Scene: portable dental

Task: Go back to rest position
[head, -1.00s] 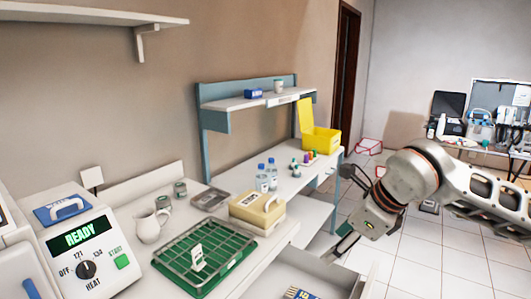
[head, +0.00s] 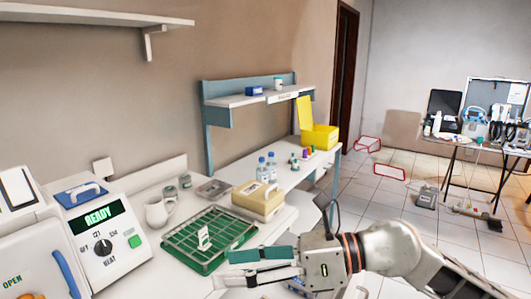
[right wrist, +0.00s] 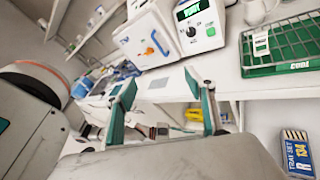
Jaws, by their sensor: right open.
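My right gripper (head: 224,268) reaches in from the right in the head view, with its fingers pointing left. It is open and empty, with teal pads on the fingers. It shows in front of the counter edge, just below the green tray with a wire rack (head: 165,240). In the right wrist view the two fingers of my right gripper (right wrist: 158,85) are spread apart with nothing held between them. My left gripper is in neither view.
A sterilizer reading READY (head: 97,217) stands on the counter at left. A blue tray-set box (right wrist: 297,152) lies low at right.

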